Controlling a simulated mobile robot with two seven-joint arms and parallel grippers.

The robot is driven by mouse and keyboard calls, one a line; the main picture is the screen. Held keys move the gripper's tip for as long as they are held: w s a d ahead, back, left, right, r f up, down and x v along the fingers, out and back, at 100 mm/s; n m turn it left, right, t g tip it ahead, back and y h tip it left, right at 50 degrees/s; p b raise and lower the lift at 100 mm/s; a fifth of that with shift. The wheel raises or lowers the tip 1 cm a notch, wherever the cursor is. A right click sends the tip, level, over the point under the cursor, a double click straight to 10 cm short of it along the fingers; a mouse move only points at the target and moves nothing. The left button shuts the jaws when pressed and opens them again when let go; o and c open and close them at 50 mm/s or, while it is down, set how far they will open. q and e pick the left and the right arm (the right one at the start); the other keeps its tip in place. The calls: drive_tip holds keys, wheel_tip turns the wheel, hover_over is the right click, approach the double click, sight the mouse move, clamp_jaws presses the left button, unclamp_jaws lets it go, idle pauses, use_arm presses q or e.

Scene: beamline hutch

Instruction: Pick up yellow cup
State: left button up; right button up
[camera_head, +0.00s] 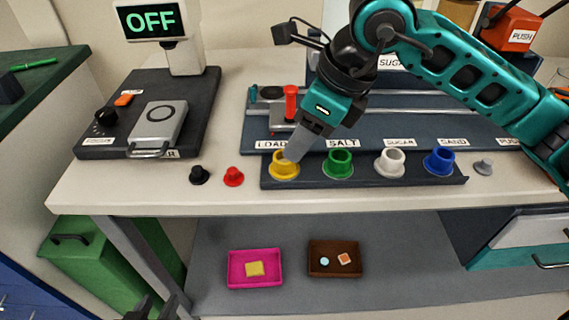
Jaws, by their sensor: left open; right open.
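The yellow cup (284,170) stands upright at the left end of a dark tray (365,182) on the bench. A green cup (340,166), a white cup (389,164) and a blue cup (439,163) stand to its right. My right gripper (294,154) reaches down from the upper right. Its open fingertips are right at the yellow cup's rim and hide part of it. I cannot tell whether they touch the cup. My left gripper (148,307) shows only partly at the bottom edge, dark, open and far below the bench top.
A black knob (199,175) and a red knob (233,176) sit left of the tray. A red-handled lever (291,102) stands behind the yellow cup. A grey cap (483,167) lies right of the tray. Pink (237,281) and brown (320,272) trays lie on the lower shelf.

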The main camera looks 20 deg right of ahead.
sight(282, 168)
drive_tip(key=x, duration=0.4)
drive_tip(key=shift+w+a+f, duration=0.15)
drive_tip(key=shift+a, duration=0.2)
drive_tip(key=c, duration=0.7)
